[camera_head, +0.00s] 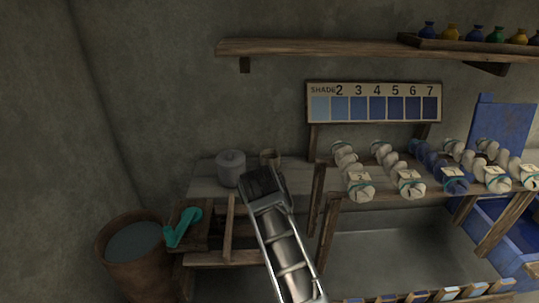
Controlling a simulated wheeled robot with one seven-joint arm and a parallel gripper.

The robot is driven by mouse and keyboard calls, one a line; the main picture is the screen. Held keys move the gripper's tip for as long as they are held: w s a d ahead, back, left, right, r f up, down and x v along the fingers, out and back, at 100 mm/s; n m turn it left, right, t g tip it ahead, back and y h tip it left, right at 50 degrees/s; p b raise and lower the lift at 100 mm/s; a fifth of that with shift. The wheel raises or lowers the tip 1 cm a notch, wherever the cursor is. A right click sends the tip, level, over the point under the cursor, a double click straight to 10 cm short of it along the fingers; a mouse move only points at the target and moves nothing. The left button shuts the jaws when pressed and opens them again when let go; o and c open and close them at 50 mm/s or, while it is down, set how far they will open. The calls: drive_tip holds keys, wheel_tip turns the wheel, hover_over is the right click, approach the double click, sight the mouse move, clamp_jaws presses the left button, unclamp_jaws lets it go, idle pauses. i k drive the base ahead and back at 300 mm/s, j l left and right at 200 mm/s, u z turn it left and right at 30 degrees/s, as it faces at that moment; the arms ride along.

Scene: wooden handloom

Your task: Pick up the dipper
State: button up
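No thing in view is plainly marked as the dipper. A small brownish cup-like vessel (270,157) stands upright on the low wooden bench at the back and may be the dipper; its lower part is partly hidden by my arm. A teal piece with a handle-like shape (183,228) lies at the left end by the wooden frame; I cannot tell whether it is a dipper. My gripper (262,182) is the dark end of the arm, in front of and just below the cup in the picture. Its fingers cannot be made out, and I see nothing held.
A grey lidded pot (231,168) stands left of the cup on the bench (205,183). A brown barrel (133,243) of dark liquid is at left. Several yarn skeins (360,184) with tags lie on a rack at right, under a shade board (374,103) and a shelf (330,49).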

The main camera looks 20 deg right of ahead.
sight(271, 157)
drive_tip(key=i+l, duration=0.2)
drive_tip(key=i, duration=0.25)
drive_tip(key=i+l, duration=0.25)
drive_tip(key=i, duration=0.2)
